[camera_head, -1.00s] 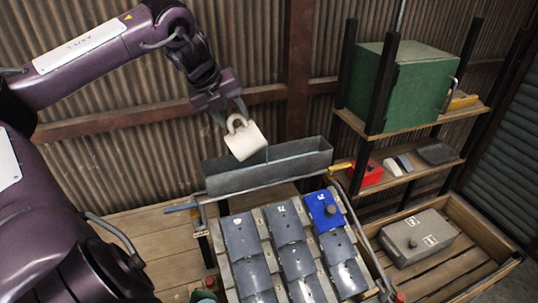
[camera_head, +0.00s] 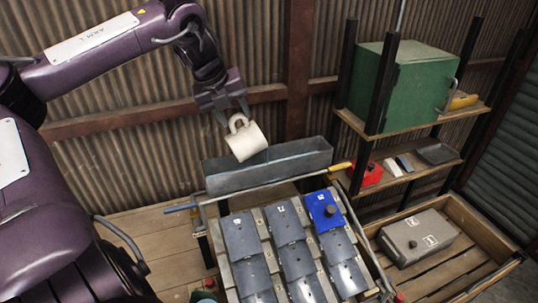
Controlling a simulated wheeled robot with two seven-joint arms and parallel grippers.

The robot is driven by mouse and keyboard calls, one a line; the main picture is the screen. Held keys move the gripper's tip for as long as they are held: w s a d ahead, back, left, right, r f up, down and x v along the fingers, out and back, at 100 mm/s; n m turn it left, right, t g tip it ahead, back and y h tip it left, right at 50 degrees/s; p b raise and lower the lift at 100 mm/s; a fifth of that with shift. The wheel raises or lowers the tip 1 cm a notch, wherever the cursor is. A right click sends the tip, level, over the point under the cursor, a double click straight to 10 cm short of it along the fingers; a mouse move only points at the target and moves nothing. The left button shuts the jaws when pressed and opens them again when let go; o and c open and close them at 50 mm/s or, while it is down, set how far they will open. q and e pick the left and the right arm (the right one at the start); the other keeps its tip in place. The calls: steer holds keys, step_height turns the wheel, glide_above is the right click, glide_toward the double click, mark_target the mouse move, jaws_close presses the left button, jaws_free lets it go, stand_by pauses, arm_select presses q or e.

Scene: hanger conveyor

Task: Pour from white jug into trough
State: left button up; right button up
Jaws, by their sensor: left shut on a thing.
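The white jug (camera_head: 246,142) hangs tilted over the left part of the grey metal trough (camera_head: 290,163). My left gripper (camera_head: 232,113) is shut on the jug's handle, at its upper left. The jug's lower right side overlaps the trough's opening in the picture. I cannot make out any liquid or the inside of the jug. The trough is long and narrow and stands behind the rack of dark plates. My right gripper is not in view.
Dark hanging plates (camera_head: 290,228) and one blue plate (camera_head: 325,211) fill the sloped rack before the trough. A shelf at right holds a green box (camera_head: 405,85) and a red item (camera_head: 368,174). A grey box (camera_head: 417,236) lies in a wooden crate. The corrugated wall is close behind.

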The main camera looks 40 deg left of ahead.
arm_select(q)
steer(key=shift+w, duration=0.1)
steer(key=shift+w+g, duration=0.1)
steer(key=shift+g, duration=0.2)
steer(key=shift+w+d, duration=0.35)
steer(key=shift+s+a, duration=0.1)
steer(key=shift+a, duration=0.05)
steer(key=shift+g+y, duration=0.3)
steer(key=shift+w, duration=0.2)
steer(key=shift+w+d+f+g, duration=0.1)
steer(key=shift+w+d+g, duration=0.35)
steer(key=shift+g, duration=0.05)
steer(key=shift+s+a, duration=0.1)
steer(key=shift+w+y, duration=0.2)
steer(key=shift+y, duration=0.1)
